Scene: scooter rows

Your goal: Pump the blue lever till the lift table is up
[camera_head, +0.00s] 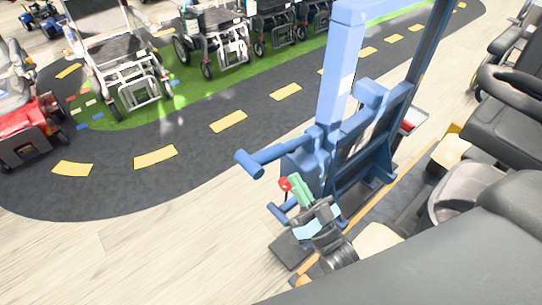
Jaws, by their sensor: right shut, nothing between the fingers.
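A blue lift (341,84) with a tall upright mast stands right of centre. A blue bar with a crosswise grip, which looks like the lever (263,159), sticks out to the left from its body. A lower blue bar (279,212) shows beneath it. My right gripper (297,187) is low in front of the lift, below the lever and apart from it in the picture. Its fingers are shut and empty. A small red knob (285,184) shows beside the fingertips; whether they touch is unclear. I cannot make out the table surface. My left gripper is not in view.
Black scooter seats (505,125) crowd the right side. A large dark grey surface (430,265) fills the bottom right. Wheelchairs (217,40) stand along the back, and a red scooter (28,130) stands at left. The dark track (200,150) and pale floor left of the lift are clear.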

